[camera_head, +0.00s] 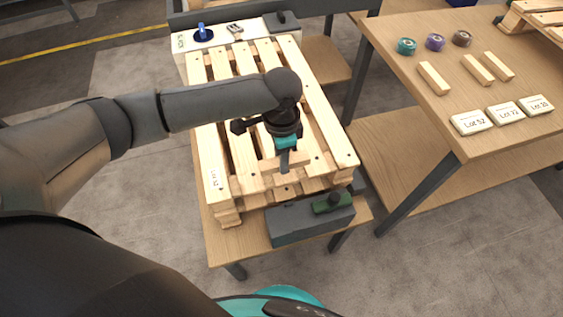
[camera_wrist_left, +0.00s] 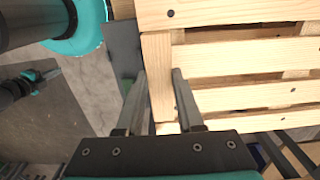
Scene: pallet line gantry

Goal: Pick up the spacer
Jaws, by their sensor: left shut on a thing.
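My left gripper (camera_head: 284,160) points down over the near end of the wooden pallet (camera_head: 335,145). In the left wrist view its two fingers (camera_wrist_left: 159,78) are shut on a pale wooden block, the spacer (camera_wrist_left: 157,60). In the head view the spacer (camera_head: 297,158) is partly hidden behind the fingers and blends with the pallet boards. I cannot tell whether it touches the pallet. My right gripper (camera_wrist_left: 47,74) shows small at the left of the left wrist view, away from the pallet. Its jaw state is too small to tell.
A grey block with a green-handled tool (camera_head: 333,203) sits at the pallet's near edge. The right table (camera_head: 400,20) bears several tape rolls, wooden blocks (camera_head: 433,78) and lot-marked white blocks (camera_head: 471,122). A white surface with a blue item (camera_head: 203,33) lies beyond the pallet.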

